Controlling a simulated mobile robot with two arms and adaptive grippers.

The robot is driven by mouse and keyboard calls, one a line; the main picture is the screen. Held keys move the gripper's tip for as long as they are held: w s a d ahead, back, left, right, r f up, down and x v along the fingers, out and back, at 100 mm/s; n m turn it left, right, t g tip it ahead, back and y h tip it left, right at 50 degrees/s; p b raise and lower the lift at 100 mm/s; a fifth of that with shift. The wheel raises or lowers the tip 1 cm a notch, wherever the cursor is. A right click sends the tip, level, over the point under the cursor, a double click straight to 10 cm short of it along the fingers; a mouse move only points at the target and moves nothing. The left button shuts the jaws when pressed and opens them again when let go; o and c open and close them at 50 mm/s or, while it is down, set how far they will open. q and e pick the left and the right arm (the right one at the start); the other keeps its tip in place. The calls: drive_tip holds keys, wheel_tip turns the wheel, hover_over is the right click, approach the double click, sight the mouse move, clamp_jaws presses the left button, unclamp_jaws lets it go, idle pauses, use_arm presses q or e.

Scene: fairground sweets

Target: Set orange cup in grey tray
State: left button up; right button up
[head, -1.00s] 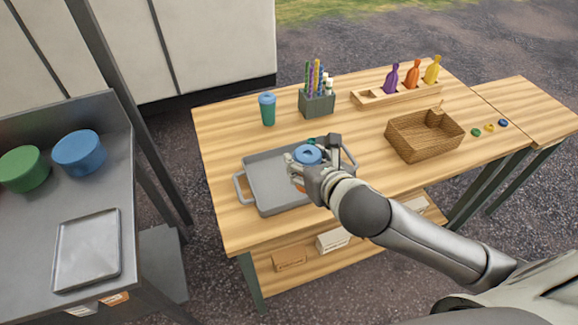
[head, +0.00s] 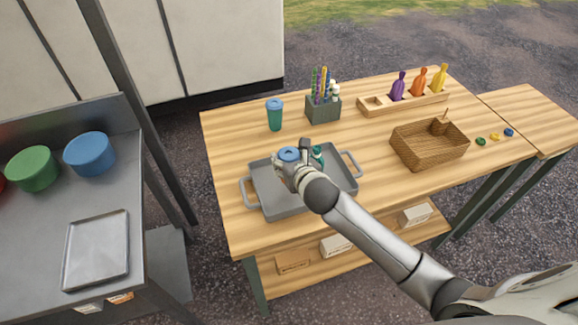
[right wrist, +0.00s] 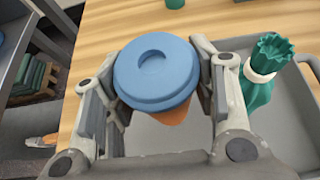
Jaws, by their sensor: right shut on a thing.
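The orange cup (right wrist: 172,115) has a blue lid, and only a bit of its orange side shows under the lid in the right wrist view. In the head view its blue lid (head: 288,153) is over the left-middle part of the grey tray (head: 285,208). My right gripper (head: 287,168) is shut on the cup, with a finger on either side of it in the right wrist view (right wrist: 160,100). The cup's base is hidden, so I cannot tell if it touches the tray floor. My left gripper is not in view.
A green bottle (right wrist: 258,85) stands in the tray, right of the cup. Behind are a teal cup (head: 275,117) with a blue lid and a grey holder (head: 323,108) of coloured sticks. A wicker basket (head: 430,150) and a bottle rack (head: 405,104) are to the right.

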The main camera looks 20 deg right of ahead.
drive_tip(key=shift+s+f, duration=0.1)
drive_tip(key=shift+f, duration=1.2)
drive_tip(key=shift+f, duration=0.15)
drive_tip(key=o, duration=0.8)
drive_tip(key=shift+o, duration=0.2)
drive_tip(key=v, duration=1.2)
drive_tip(key=shift+r+b, duration=0.25)
drive_tip(key=shift+b, duration=0.05)
